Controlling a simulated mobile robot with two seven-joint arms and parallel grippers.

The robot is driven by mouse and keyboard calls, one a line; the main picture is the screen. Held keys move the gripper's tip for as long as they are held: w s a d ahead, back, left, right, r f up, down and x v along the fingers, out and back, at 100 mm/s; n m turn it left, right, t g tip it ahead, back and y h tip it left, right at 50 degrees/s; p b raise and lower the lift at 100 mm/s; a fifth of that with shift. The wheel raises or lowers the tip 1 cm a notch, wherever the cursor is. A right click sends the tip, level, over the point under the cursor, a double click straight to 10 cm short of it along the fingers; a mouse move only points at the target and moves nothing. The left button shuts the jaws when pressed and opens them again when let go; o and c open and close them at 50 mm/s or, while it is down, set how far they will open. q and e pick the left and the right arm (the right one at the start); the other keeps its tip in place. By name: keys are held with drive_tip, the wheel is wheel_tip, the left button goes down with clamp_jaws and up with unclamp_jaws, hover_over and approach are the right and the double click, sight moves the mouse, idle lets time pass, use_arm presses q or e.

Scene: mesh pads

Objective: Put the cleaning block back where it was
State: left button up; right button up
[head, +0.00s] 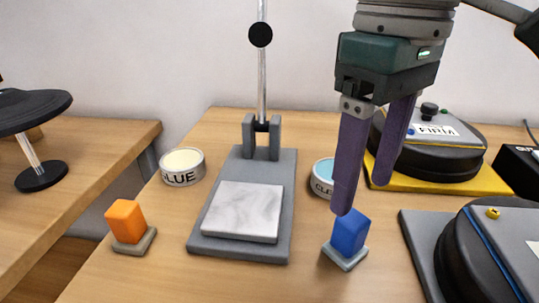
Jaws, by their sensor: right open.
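Two small blocks could be the cleaning block; I cannot tell which it is. A blue block (350,234) stands on a small grey pad (344,260) right of centre. An orange block (126,220) stands on another small grey pad (136,245) at the left. My right gripper (361,197) comes down from the top right, open, with nothing seen between its purple fingers. Its nearer fingertip overlaps the top of the blue block in the picture; I cannot tell whether they touch. My left gripper is not in view.
A grey stand (285,200) with a white marbled slab (242,210) and upright rod fills the middle. Tins stand at its left (183,167) and right (321,178), the right one partly hidden by my finger. Dark round devices (430,145) (480,255) crowd the right. The front-left tabletop is clear.

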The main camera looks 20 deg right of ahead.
sight(354, 218)
wheel_tip(354, 218, up, 5)
drive_tip(key=shift+f, duration=0.1)
